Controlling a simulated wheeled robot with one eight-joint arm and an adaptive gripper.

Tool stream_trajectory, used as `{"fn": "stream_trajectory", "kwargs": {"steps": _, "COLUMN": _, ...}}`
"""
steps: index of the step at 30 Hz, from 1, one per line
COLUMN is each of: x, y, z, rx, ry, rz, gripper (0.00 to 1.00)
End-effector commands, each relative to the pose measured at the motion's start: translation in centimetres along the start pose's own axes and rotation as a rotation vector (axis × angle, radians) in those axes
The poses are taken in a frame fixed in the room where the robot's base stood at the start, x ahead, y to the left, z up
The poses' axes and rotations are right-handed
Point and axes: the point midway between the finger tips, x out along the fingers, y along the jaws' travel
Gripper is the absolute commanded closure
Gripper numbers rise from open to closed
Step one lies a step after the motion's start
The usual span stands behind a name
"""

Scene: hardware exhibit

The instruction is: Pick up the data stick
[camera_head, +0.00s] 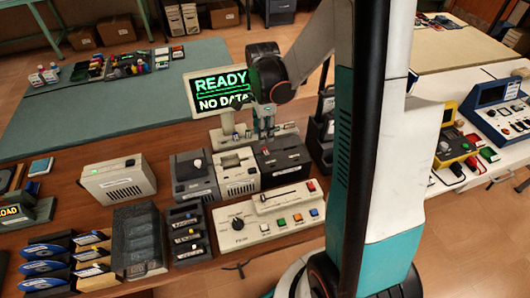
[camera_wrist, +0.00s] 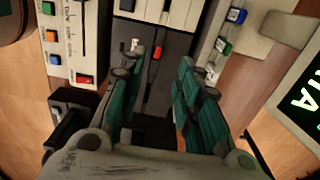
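My gripper (camera_wrist: 160,74) is open in the wrist view, with its teal-padded fingers apart and nothing held between them. In the head view my gripper (camera_head: 262,125) hangs over the dark box (camera_head: 285,158) on the wooden bench. Between and beyond the fingertips in the wrist view, a small red piece (camera_wrist: 157,53) and a small pale piece (camera_wrist: 136,45) show on the dark box. Either may be the data stick; I cannot tell which. In the head view the arm and gripper cover part of this area, and no data stick can be made out clearly.
A screen (camera_head: 219,92) reading "READY NO DATA" stands behind my gripper. A control panel (camera_head: 265,215) with a slider and coloured buttons sits in front of the dark box. Grey and beige boxes (camera_head: 238,172) stand to its left, a black rack (camera_head: 322,135) to its right.

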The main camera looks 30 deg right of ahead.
Motion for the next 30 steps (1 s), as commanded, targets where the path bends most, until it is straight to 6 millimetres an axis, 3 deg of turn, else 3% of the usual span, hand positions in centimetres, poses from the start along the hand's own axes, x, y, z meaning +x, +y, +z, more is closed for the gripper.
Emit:
{"fn": "stream_trajectory", "kwargs": {"steps": 3, "x": 1.9, "y": 0.0, "z": 0.0, "rx": -0.001, "ry": 0.0, "rz": 0.0, "gripper": 0.69}}
{"fn": "stream_trajectory", "kwargs": {"steps": 13, "x": 3.9, "y": 0.1, "z": -0.2, "rx": -0.001, "ry": 0.0, "rz": 0.0, "gripper": 0.69}}
{"fn": "stream_trajectory", "kwargs": {"steps": 21, "x": 7.6, "y": 0.3, "z": -0.7, "rx": -0.002, "ry": 0.0, "rz": -0.001, "gripper": 0.69}}
{"fn": "stream_trajectory", "kwargs": {"steps": 29, "x": 8.0, "y": 0.3, "z": -0.7, "rx": -0.002, "ry": 0.0, "rz": -0.001, "gripper": 0.69}}
{"fn": "stream_trajectory", "kwargs": {"steps": 30, "x": 8.0, "y": 0.3, "z": -0.7, "rx": -0.002, "ry": 0.0, "rz": -0.001, "gripper": 0.74}}
